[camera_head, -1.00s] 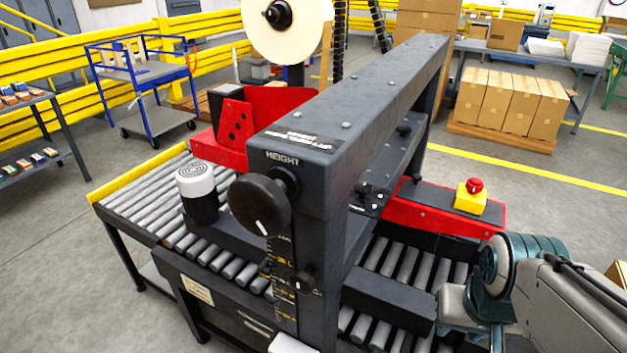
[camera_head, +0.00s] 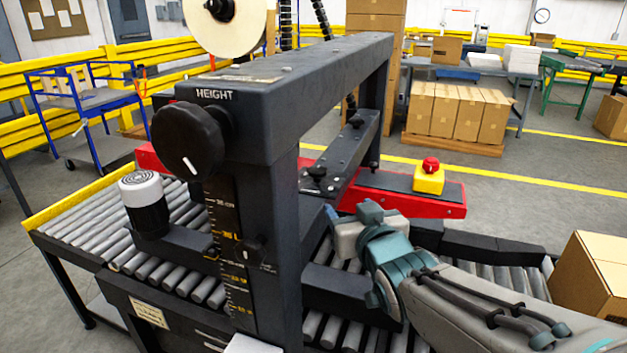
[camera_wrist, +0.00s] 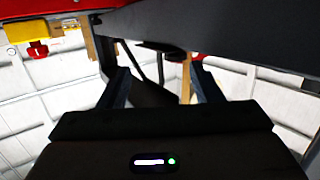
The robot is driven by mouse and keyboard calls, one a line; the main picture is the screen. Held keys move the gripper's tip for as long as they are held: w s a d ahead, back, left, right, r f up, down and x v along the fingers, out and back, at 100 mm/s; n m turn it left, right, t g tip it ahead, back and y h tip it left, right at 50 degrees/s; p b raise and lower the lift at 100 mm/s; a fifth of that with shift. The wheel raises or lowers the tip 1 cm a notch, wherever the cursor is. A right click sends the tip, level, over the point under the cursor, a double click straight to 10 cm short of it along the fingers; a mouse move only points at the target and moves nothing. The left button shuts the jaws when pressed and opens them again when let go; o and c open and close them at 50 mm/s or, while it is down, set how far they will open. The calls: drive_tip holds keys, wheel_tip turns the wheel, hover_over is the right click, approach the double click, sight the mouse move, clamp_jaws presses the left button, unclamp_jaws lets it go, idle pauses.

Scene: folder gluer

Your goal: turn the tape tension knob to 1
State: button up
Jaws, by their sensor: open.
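The height knob (camera_head: 189,140) is a large black wheel with a white pointer line, on the front of the dark frame. A small black knob (camera_head: 316,177) sits on a marked plate on the lower crossbar, and another (camera_head: 355,120) sits farther along. I cannot read which is the tape tension knob, nor its setting. My gripper (camera_head: 347,228) is just right of the frame post, below and near the plate knob. In the wrist view my gripper (camera_wrist: 163,88) has its fingers apart, with nothing held between them. A dark beam passes beyond the fingertips there.
A yellow emergency stop box (camera_head: 429,180) with a red button stands on the red rail behind my gripper. Roller conveyor (camera_head: 190,285) runs beneath the frame. A black-and-white cylinder (camera_head: 145,203) stands at left. A cardboard box (camera_head: 595,275) is at right.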

sight(321, 174)
drive_tip(key=shift+n+t+y, duration=0.4)
drive_tip(key=shift+t+y, duration=0.3)
drive_tip(key=shift+y, duration=0.1)
drive_tip(key=shift+s+a+r+p+x, duration=0.1)
drive_tip(key=shift+a+r+p+x, duration=0.2)
drive_tip(key=shift+p+x, duration=1.45)
drive_tip(key=shift+s+a+r+p+x, duration=0.1)
drive_tip(key=shift+a+r+p+x, duration=0.3)
drive_tip(key=shift+x, duration=2.65)
drive_tip(key=shift+s+a+r+p+x, duration=0.15)
drive_tip(key=shift+p+x, duration=1.05)
drive_tip(key=shift+x, duration=1.15)
drive_tip(key=shift+w+f, duration=0.1)
drive_tip(key=shift+w, duration=0.05)
drive_tip(key=c, duration=0.9)
